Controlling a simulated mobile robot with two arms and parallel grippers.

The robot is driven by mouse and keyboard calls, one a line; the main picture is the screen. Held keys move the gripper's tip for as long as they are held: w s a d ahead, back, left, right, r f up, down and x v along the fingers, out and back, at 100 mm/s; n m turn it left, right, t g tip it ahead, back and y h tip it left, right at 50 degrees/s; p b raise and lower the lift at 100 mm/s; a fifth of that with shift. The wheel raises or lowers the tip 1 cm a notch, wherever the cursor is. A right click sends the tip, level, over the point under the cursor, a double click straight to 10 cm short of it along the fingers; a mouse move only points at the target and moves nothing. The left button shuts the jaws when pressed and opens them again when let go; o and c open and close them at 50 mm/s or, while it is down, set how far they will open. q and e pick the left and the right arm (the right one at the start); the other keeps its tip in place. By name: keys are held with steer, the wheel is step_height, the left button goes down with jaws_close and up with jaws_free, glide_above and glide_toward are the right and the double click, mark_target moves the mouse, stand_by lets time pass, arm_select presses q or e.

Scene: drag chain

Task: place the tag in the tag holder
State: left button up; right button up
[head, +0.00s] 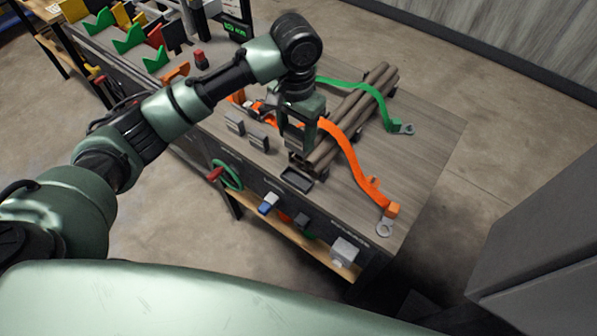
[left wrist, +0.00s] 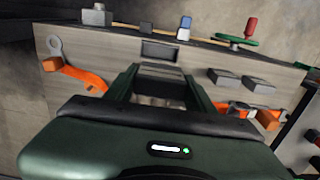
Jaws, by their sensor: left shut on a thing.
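My left gripper (head: 300,160) points down over the table, near the front edge. In the left wrist view its two fingers (left wrist: 160,88) are shut on a small grey block, which I take for the tag (left wrist: 161,70). The tag spans the space between the fingers; in the head view the gripper hides most of it. A shallow dark rectangular recess with a raised rim, which looks like the tag holder (head: 297,180), sits at the table's front edge just in front of the gripper. It appears empty and also shows just beyond the tag in the left wrist view (left wrist: 160,52). My right gripper is out of view.
Two grey blocks (head: 247,130) stand left of the gripper. An orange strap (head: 345,150), a green strap (head: 360,88) and brown rods (head: 350,115) lie behind and right. A green handwheel (head: 230,175) and switches line the front panel.

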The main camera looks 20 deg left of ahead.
arm_select(q)
step_height(320, 180, down, 14)
steer(key=shift+f+p, duration=0.1)
steer(key=shift+p, duration=0.5)
steer(key=o, duration=1.4)
steer(key=shift+f, duration=0.1)
steer(key=shift+c, duration=0.2)
step_height(320, 180, up, 12)
steer(key=shift+r+b, duration=0.15)
steer(key=shift+b, duration=0.35)
steer(key=shift+s, duration=0.1)
